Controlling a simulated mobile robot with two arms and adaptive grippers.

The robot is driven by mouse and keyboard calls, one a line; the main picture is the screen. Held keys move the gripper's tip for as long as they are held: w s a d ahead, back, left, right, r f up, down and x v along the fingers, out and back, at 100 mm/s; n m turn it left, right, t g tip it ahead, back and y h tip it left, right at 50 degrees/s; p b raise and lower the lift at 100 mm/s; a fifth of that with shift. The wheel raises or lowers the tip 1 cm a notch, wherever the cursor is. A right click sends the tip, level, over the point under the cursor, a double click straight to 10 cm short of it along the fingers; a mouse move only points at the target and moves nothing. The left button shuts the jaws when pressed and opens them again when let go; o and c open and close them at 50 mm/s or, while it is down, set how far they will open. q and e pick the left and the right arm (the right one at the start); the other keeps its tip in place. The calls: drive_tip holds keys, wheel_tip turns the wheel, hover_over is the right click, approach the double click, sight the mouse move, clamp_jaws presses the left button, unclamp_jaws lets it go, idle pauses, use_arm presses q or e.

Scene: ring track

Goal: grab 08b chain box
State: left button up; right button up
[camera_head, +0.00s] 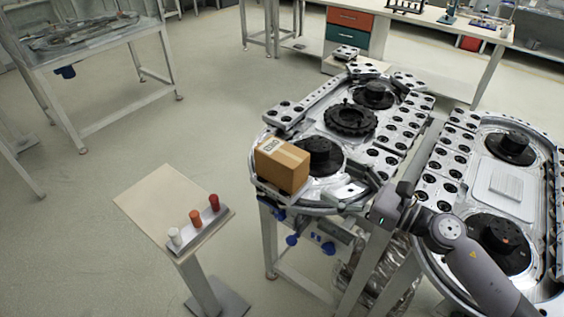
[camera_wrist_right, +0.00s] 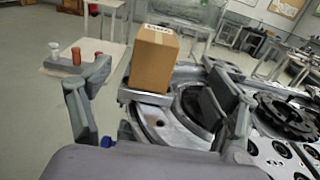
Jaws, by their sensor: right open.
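A brown cardboard box (camera_head: 281,167) with a printed label on top sits at the near left corner of the metal ring track (camera_head: 300,128). It also shows in the right wrist view (camera_wrist_right: 154,62), upright on the track's edge, beyond and between my fingers. My right gripper (camera_head: 358,187) is to the right of the box in the head view, apart from it. In the right wrist view my right gripper (camera_wrist_right: 160,88) has its fingers spread wide with nothing between them. My left gripper is not in view.
A small stand (camera_head: 160,205) with white, orange and red buttons stands left of the track. A second track section (camera_head: 470,190) lies to the right. Black round hubs (camera_head: 323,153) rise from the track close to the box. Open floor lies at the left.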

drive_tip(key=p, duration=0.4)
approach(282, 150)
drive_tip(key=x, duration=0.4)
drive_tip(key=shift+w+a+f, duration=0.15)
drive_tip(key=shift+w+a, duration=0.1)
drive_tip(key=p+x, duration=0.1)
drive_tip(key=x, duration=0.3)
drive_tip(key=shift+a, duration=0.4)
drive_tip(key=shift+w+a+f, duration=0.15)
drive_tip(key=shift+w+a, duration=0.1)
drive_tip(key=shift+a, duration=0.05)
drive_tip(key=shift+d, duration=0.1)
drive_tip(key=shift+c, duration=0.7)
drive_tip(key=c, duration=1.6)
drive_tip(key=shift+w+r, duration=0.1)
drive_tip(key=shift+r, duration=0.1)
drive_tip(key=shift+c, duration=0.4)
